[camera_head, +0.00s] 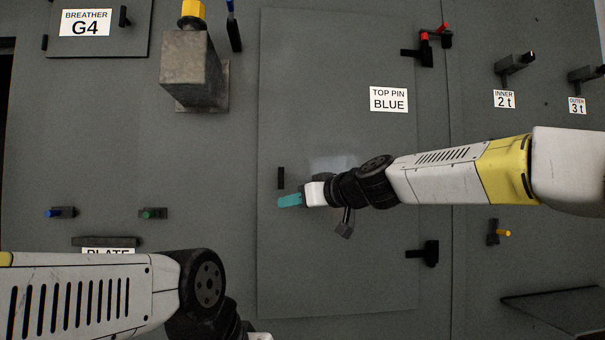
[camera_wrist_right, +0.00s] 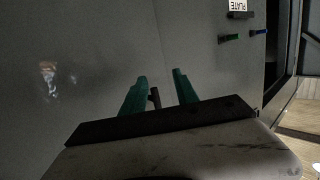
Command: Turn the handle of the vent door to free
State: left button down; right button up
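The vent door appears to be the large grey panel (camera_head: 330,285) in the middle of the head view, with dark fittings at its right edge. A short black upright bar (camera_head: 281,177), likely its handle, is near the door's left edge. My right gripper (camera_head: 290,200) has teal fingers just below that bar. In the right wrist view the fingers stand apart, and a dark post (camera_wrist_right: 155,97) shows between them, closer to the left finger; I cannot tell whether they touch it. My left arm enters at the lower left; its fingertips are out of frame.
A label reading TOP PIN BLUE (camera_head: 389,99) is on the door. Black brackets (camera_head: 424,253) sit at its right edge, with red-tipped parts (camera_head: 443,29) by the upper one. A grey block (camera_head: 190,70) juts out at upper left. Blue (camera_head: 60,213) and green (camera_head: 154,213) pegs are left.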

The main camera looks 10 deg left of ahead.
jog(key=t+y, duration=0.1)
jog(key=y, duration=0.1)
send_near(283, 172)
jog(key=shift+x, duration=4.2)
jog(key=shift+c, duration=0.3)
grip_shut()
